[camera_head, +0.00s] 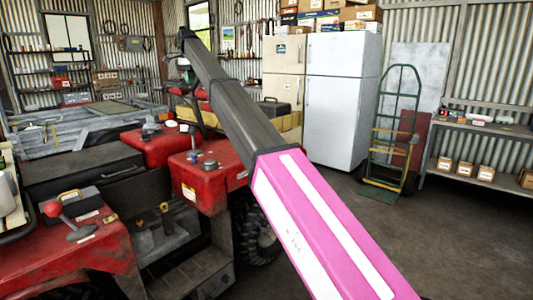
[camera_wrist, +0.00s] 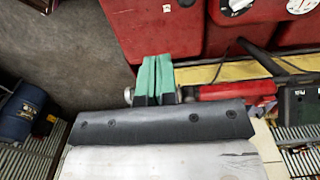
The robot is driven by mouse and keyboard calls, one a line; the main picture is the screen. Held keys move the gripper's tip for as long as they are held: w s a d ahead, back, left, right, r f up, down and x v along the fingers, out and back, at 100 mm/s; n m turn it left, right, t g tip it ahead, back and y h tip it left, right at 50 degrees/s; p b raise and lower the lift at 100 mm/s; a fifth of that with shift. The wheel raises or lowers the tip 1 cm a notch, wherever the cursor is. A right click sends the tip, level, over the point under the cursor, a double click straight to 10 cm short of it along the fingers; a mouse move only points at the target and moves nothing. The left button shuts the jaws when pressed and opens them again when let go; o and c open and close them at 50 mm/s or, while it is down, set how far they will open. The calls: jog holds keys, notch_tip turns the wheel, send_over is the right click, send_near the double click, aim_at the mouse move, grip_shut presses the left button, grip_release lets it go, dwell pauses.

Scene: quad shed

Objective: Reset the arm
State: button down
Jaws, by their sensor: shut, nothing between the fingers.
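My arm stretches across the head view from the lower right to the upper middle. Its near link is pink and white, and its far link is dark grey. My gripper (camera_wrist: 156,76) shows in the wrist view as two green fingertips pressed together, with nothing between them. In the wrist view they appear over or beside a red body with a yellow edge. I cannot tell whether they touch it. The gripper itself is not clear in the head view, where the arm's far end is small among the clutter behind the quad.
A red quad (camera_head: 165,147) fills the left side, close to my arm. White fridges (camera_head: 343,100), a green hand truck (camera_head: 396,125) and a shelf bench (camera_head: 485,130) stand behind to the right. Open floor (camera_head: 455,235) lies at the lower right. The wrist view shows a blue drum (camera_wrist: 22,112).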

jog(key=s+d+f+n, duration=0.1)
jog(key=s+d+f, duration=0.2)
jog(key=d+f, duration=0.9)
jog(key=s+d+f+n, duration=0.3)
jog(key=d+f, duration=0.5)
jog(key=f, duration=0.8)
jog(key=s+d+f, duration=0.4)
jog(key=d+f, duration=0.6)
jog(key=f, duration=0.4)
jog(key=s+d+f+n, duration=0.1)
jog(key=s+d+f, duration=0.6)
jog(key=s, duration=0.3)
jog(key=s+d+f+n, duration=0.1)
jog(key=s+d+f, duration=0.7)
jog(key=s, duration=0.3)
jog(key=s+d+f+n, duration=0.2)
jog(key=s+d+f, duration=0.6)
jog(key=s, duration=0.3)
jog(key=shift+d, duration=0.4)
